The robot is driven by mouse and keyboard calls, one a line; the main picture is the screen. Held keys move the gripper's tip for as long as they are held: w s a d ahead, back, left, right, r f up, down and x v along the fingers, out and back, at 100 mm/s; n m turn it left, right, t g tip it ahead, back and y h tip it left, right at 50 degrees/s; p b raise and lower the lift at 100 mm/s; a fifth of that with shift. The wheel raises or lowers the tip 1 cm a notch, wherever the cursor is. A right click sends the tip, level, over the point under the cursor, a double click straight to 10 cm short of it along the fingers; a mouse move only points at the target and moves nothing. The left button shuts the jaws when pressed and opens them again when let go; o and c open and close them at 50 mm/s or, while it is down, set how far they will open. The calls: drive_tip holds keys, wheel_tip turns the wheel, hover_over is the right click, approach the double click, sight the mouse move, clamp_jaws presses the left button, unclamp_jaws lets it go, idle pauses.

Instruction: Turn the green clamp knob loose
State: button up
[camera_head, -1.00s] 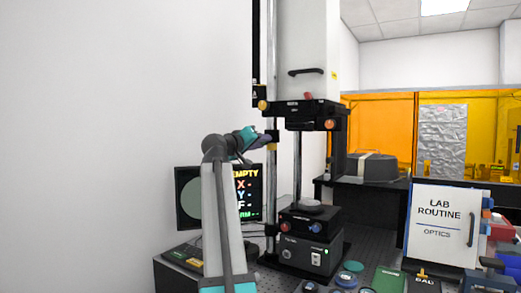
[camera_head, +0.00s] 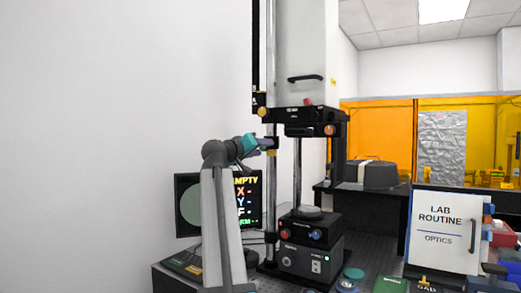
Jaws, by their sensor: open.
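The interferometer stands in the middle of the view, with a white upper housing (camera_head: 302,50), a black carriage (camera_head: 300,116) and a silver column (camera_head: 270,190) on its left. I cannot make out a green clamp knob; the arm's end covers part of the left column, and a knob there may be hidden. My gripper (camera_head: 268,145) is open at that column, below an orange knob (camera_head: 262,112). Whether it touches anything is too small to tell. A small yellow part (camera_head: 271,154) shows just below it. Another orange knob (camera_head: 329,130) is on the carriage's right.
The lower stage has a red knob (camera_head: 287,233) and a blue knob (camera_head: 316,235) above a grey base box (camera_head: 305,258). A monitor (camera_head: 190,206) stands behind my arm. A white "LAB ROUTINE" board (camera_head: 442,231) stands right. The wall side at left is clear.

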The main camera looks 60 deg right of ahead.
drive_tip(key=shift+a, duration=0.1)
drive_tip(key=a+b, duration=0.1)
drive_tip(key=a, duration=1.2)
drive_tip(key=shift+a, duration=0.3)
drive_tip(key=shift+w, duration=0.15)
